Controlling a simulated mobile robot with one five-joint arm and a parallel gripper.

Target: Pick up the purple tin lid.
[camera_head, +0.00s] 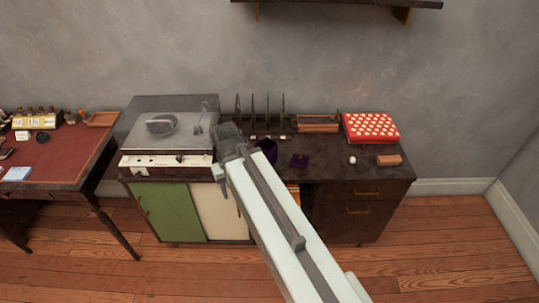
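A small flat dark purple piece (299,161), which looks like the purple tin lid, lies on the dark cabinet top (340,170), just right of my arm. A taller dark purple thing (268,147), perhaps the tin, stands to its left and is partly hidden by my arm. My gripper (226,134) is above the cabinet near the record player's right side, left of both purple things and apart from the flat piece. Its fingers are too small and dark to show whether they are open or shut.
A record player (166,135) with a clear cover stands left. A dark rack (283,112), wooden tray (318,123) and red patterned box (371,127) line the back. A white ball (352,160) and brown block (389,160) lie right. A shelf (335,3) hangs above.

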